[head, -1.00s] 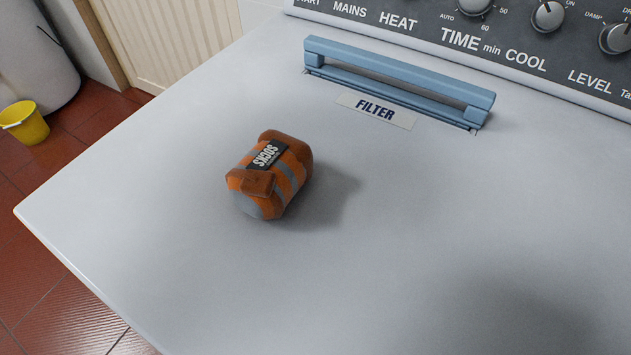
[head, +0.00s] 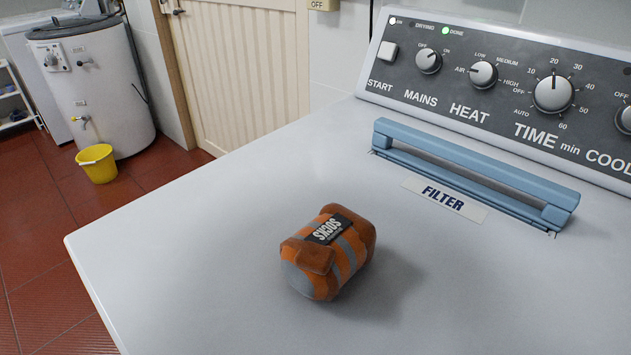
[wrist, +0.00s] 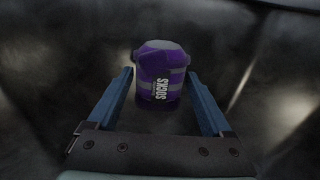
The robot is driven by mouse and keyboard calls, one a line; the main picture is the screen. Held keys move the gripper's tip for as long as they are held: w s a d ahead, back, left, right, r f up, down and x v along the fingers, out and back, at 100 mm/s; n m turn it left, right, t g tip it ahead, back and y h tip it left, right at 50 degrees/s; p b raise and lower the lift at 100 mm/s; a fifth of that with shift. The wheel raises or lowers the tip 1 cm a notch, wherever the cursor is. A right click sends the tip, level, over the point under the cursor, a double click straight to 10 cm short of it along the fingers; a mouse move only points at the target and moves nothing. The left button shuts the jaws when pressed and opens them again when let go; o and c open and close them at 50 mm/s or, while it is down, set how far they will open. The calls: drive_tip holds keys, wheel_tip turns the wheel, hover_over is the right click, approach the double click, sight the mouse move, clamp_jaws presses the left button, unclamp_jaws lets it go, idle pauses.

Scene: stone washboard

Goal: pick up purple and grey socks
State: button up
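My gripper (wrist: 160,80) is open, with one blue finger on each side of the bundle's near part. Gaps show between the fingers and the socks; I cannot tell how far off in depth they are. The purple socks and my gripper are not in the head view. An orange and grey sock bundle (head: 328,252) sits on the white machine top in the head view.
A yellow bucket (head: 97,165) stands on the red tiled floor (head: 40,250) by a white cylindrical appliance (head: 105,95). A cream door (head: 240,70) is behind.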

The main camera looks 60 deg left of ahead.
drive_tip(key=c, duration=1.1)
drive_tip(key=shift+o, duration=0.2)
